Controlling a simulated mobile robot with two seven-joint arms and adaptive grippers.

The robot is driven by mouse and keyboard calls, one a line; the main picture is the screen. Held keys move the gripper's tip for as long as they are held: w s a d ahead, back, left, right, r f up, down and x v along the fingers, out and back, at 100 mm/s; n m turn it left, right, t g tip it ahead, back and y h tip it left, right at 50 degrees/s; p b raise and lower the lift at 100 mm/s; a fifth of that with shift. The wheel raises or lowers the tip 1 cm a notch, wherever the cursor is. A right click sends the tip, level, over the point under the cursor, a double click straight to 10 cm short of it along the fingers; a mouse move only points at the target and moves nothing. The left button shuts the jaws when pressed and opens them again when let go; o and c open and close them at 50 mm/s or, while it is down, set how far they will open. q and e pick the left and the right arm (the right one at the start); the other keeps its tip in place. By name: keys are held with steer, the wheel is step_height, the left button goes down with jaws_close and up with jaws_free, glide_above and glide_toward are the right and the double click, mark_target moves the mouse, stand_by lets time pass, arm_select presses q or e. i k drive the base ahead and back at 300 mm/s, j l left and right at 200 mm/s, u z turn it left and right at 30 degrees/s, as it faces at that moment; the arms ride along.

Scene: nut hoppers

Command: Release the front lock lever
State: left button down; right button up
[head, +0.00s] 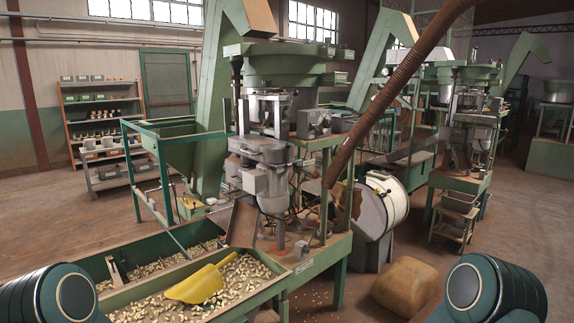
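I cannot pick out the front lock lever with certainty in the head view. The nearest machine (270,160) is green and grey, with a round bowl on top and a grey motor-like block lower down, on a green stand. A long green trough (300,270) in front of it holds many pale nuts, and a yellow scoop (199,284) lies on them. A tilted brown plate (242,223) stands at the trough's far end. Neither of my grippers is in view. Only rounded dark green parts of my arms show at the bottom left and bottom right corners.
A thick brown hose (390,90) slants down across the middle. A white drum (384,205) stands right of the machine. A brown sack (405,286) lies on the floor at the lower right. A similar machine (468,120) stands behind. Shelves (104,118) line the left wall.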

mark_target(295, 92)
steer(key=i+l+u, duration=0.1)
steer(key=i+l, duration=0.2)
steer(key=l, duration=0.15)
steer(key=i+l+u, duration=0.1)
steer(key=i+l, duration=0.15)
steer(key=l, duration=0.2)
steer(key=i+l, duration=0.25)
steer(key=l, duration=0.15)
steer(key=i+l, duration=0.25)
steer(key=l, duration=0.2)
steer(key=i+l, duration=0.25)
steer(key=l, duration=0.15)
steer(key=i+l, duration=0.25)
steer(key=l, duration=0.15)
steer(key=i+l, duration=0.2)
steer(key=l, duration=0.25)
steer(key=i+l, duration=0.25)
steer(key=l, duration=0.15)
steer(key=u, duration=0.05)
